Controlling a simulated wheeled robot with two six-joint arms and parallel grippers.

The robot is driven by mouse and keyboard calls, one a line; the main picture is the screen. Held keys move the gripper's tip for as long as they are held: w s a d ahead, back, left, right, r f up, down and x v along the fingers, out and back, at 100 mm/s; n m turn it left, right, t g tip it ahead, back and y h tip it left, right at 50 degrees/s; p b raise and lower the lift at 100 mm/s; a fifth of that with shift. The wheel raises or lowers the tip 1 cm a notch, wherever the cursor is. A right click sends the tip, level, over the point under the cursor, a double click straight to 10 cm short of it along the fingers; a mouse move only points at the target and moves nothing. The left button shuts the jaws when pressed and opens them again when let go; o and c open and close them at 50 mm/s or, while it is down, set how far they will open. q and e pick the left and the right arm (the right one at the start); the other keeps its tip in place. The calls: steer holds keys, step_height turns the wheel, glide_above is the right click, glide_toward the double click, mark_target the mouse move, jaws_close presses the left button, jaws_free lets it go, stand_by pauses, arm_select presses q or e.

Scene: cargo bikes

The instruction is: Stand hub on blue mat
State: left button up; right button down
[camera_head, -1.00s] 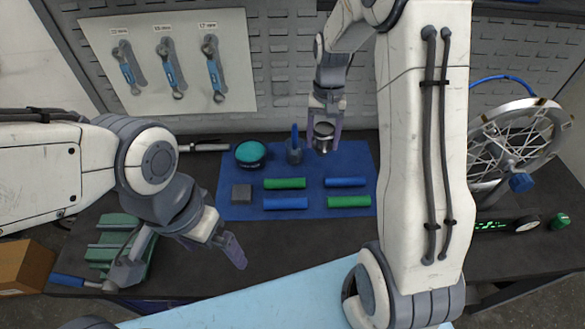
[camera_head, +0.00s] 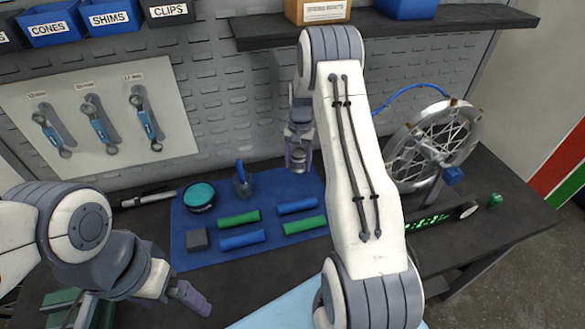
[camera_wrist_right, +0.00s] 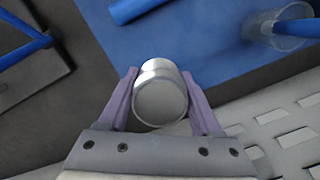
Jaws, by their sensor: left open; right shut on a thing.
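The hub (camera_head: 300,163) is a short silver metal cylinder, held in my right gripper (camera_head: 299,156). In the right wrist view, the hub (camera_wrist_right: 160,95) sits between the two purple fingers (camera_wrist_right: 160,100), with its round end facing the camera. The blue mat (camera_head: 190,222) lies on the dark bench below. The hub appears near the mat's back right corner; its height above the mat is hard to tell. The mat also shows in the right wrist view (camera_wrist_right: 200,45). My left gripper (camera_head: 188,297) is open and empty in front of the mat, at lower left.
On the mat are green grips (camera_head: 239,219), blue grips (camera_head: 297,206), a dark block (camera_head: 197,240), a teal-topped round tin (camera_head: 199,195) and a clear cup (camera_head: 242,186) with a blue tool. A spoked wheel (camera_head: 435,145) stands at right. A shelf (camera_head: 390,25) hangs above.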

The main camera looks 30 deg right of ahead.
mark_target(294, 169)
steer(key=shift+w+a+f, duration=0.25)
steer(key=shift+w+f, duration=0.15)
steer(key=shift+w, duration=0.25)
step_height(294, 169, down, 3)
steer(key=shift+f+p, duration=0.1)
steer(key=shift+p, duration=0.85)
steer(key=shift+f, duration=0.35)
steer(key=shift+f, duration=0.1)
steer(key=shift+f, duration=0.1)
steer(key=shift+c, duration=0.4)
jaws_free()
